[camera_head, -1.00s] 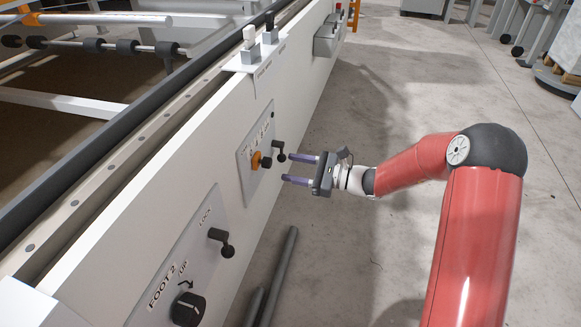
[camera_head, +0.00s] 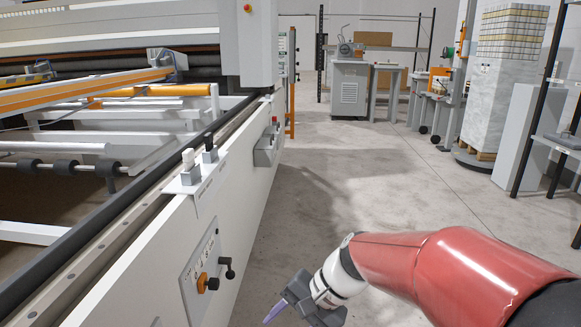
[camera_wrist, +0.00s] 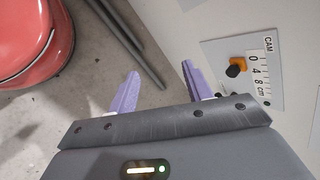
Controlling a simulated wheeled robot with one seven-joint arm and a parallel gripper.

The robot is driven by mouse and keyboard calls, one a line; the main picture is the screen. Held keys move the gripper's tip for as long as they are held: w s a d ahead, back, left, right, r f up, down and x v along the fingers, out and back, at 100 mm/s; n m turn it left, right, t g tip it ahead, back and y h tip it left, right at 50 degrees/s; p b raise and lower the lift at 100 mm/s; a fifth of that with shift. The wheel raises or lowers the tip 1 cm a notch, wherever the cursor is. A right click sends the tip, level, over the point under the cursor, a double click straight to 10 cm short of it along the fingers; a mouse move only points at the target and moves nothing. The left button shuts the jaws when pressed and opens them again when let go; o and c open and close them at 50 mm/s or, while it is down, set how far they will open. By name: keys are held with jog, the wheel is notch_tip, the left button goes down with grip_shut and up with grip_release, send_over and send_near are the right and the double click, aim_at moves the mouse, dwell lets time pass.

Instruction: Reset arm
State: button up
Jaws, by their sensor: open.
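My gripper (camera_head: 288,312) is low in the head view, to the right of the white gantry side, with part of it cut off by the bottom edge. In the wrist view my gripper (camera_wrist: 158,85) shows two purple fingers spread apart with nothing between them.
The long white gantry side (camera_head: 140,270) runs along the left. Dark bars (camera_wrist: 125,42) lie on the floor near it. Grey concrete floor (camera_head: 345,190) is clear ahead. A grey cabinet (camera_head: 350,90) and a tall stack on a pallet (camera_head: 495,80) stand farther back.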

jog(key=s+d+r+n+t+h, duration=0.2)
jog(key=s+d, duration=0.3)
jog(key=d, duration=0.3)
jog(key=s+d+r+n+t+h, duration=0.3)
jog(key=s+d+h, duration=0.2)
jog(key=d, duration=0.3)
jog(key=shift+s+t, duration=0.4)
jog(key=shift+s, duration=0.4)
jog(key=m+g+y+b, duration=0.3)
jog(key=m+g+y, duration=0.1)
jog(key=m+y, duration=1.3)
send_near(218, 284)
jog(key=shift+n+y, duration=0.3)
jog(key=shift+n, duration=0.2)
jog(key=a, duration=0.3)
jog(key=w+a, duration=0.1)
jog(key=a, duration=0.3)
jog(key=a+f, duration=0.1)
jog(key=a, duration=0.3)
jog(key=shift+w, duration=0.15)
